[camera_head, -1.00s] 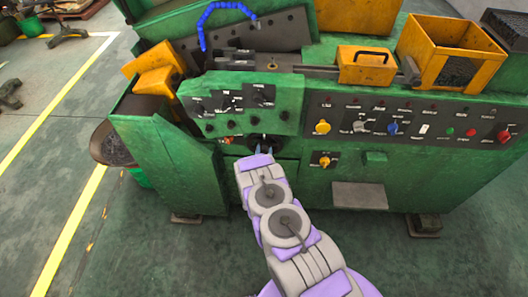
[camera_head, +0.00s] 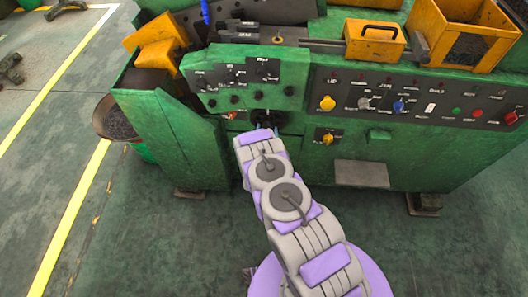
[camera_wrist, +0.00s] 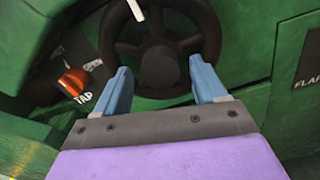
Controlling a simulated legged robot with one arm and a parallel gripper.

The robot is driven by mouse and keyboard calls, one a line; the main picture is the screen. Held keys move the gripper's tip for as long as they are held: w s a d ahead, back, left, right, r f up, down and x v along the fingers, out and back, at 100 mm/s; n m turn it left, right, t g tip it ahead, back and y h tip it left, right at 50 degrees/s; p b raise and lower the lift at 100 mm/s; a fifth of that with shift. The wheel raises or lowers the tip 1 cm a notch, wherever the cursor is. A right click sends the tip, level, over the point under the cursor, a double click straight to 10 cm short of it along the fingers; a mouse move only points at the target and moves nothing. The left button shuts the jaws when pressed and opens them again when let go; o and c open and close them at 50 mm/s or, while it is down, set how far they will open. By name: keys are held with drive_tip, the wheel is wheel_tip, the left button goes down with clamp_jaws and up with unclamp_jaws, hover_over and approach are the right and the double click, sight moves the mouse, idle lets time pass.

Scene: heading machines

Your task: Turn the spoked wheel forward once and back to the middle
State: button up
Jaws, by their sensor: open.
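The spoked wheel (camera_wrist: 158,66) is dark, nearly black, and sits in a recess of the green machine. In the wrist view its rim and spokes fill the upper middle. My gripper (camera_wrist: 168,80) is open, with one blue finger on each side of the wheel's lower part. I cannot tell whether the fingers touch the rim. In the head view the wheel (camera_head: 268,119) is partly hidden behind my arm, and my gripper (camera_head: 268,128) reaches up to it from below.
An orange knob (camera_wrist: 73,81) marked TAP is left of the wheel. A green panel with black knobs (camera_head: 235,80) overhangs it. A control panel (camera_head: 420,100) with coloured knobs is to the right. A yellow bin (camera_head: 462,40) stands on top. The floor in front is clear.

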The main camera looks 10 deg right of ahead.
drive_tip(key=v, duration=1.5)
drive_tip(key=shift+w+a, duration=0.1)
